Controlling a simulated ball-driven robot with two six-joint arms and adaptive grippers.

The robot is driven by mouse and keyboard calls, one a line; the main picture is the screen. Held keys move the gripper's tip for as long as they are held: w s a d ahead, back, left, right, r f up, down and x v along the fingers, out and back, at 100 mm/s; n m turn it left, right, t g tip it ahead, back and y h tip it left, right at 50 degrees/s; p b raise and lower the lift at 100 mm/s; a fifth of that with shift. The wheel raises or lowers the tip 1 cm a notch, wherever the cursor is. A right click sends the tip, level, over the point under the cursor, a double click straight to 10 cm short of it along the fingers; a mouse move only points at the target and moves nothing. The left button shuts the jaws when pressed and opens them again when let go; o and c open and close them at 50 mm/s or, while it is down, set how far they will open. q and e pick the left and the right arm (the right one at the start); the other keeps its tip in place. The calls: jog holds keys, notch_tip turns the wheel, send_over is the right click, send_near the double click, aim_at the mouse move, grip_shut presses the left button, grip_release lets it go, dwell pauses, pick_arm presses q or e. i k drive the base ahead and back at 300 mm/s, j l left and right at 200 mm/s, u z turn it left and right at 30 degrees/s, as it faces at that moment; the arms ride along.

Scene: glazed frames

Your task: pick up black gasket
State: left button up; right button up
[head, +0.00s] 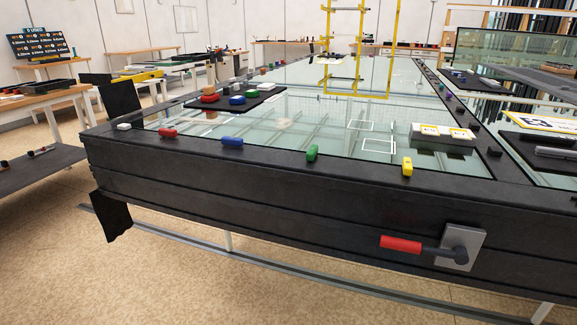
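No thing in the head view can be surely told as the black gasket. A flat black piece (121,97) stands up at the left corner of the large black frame (260,178). Another black piece (114,216) with a ragged lower edge hangs below that corner. Whether they are one strip, and whether either is the gasket, I cannot tell. Neither of my grippers shows in the view.
A dark mat (236,99) holds colored pieces. Open floor (180,285) lies in front.

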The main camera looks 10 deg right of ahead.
aim_at(564, 142)
jog(key=z, duration=1.8)
